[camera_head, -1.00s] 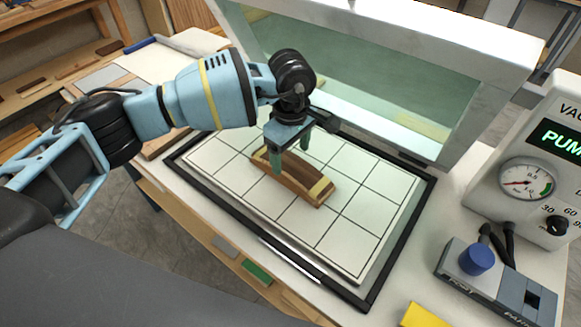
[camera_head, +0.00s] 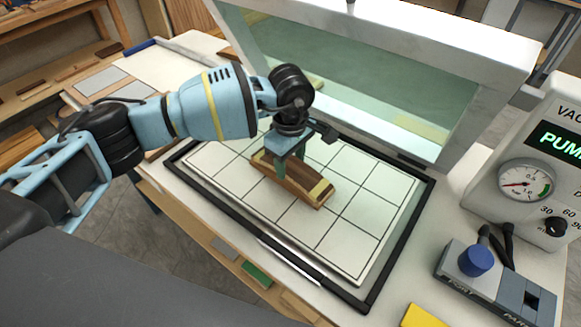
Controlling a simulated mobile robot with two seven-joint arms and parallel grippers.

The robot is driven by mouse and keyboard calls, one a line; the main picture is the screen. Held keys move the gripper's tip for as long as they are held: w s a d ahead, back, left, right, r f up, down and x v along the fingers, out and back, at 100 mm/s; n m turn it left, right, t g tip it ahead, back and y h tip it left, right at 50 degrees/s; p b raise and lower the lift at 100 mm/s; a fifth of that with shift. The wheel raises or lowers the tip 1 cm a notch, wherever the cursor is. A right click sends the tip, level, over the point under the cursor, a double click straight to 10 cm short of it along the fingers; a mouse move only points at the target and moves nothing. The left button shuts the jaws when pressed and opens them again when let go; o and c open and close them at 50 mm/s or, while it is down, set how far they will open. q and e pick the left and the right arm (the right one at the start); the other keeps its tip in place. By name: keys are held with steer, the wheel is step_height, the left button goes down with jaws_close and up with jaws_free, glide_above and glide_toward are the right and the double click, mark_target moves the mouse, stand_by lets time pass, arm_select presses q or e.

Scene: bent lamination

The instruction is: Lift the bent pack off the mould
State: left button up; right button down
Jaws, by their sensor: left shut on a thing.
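The bent pack and mould (camera_head: 302,184) show as one striped brown and pale wooden block on the white gridded platen. I cannot clearly tell where the pack ends and the mould begins. My left gripper (camera_head: 289,170) reaches down over the block's upper left part, with its green fingers to either side of it. It is shut on the pack, and the fingers hide part of it. My right gripper is not in view.
A black frame (camera_head: 398,240) rims the gridded platen (camera_head: 335,240). The raised clear lid (camera_head: 380,85) stands behind. The pump unit (camera_head: 530,165) and a switch box with a blue knob (camera_head: 476,260) are at right. Much of the platen is clear.

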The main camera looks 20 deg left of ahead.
mark_target(290, 166)
arm_select(q)
steer(key=shift+r, duration=0.15)
steer(key=shift+r, duration=0.6)
step_height(290, 166, up, 2)
steer(key=shift+s+r, duration=0.1)
steer(key=s+a+r, duration=0.1)
steer(key=s+a, duration=0.1)
steer(key=s, duration=1.3)
steer(key=shift+s+r+b, duration=0.2)
steer(key=shift+s+b, duration=0.1)
steer(key=shift+s, duration=0.05)
steer(key=shift+w, duration=0.1)
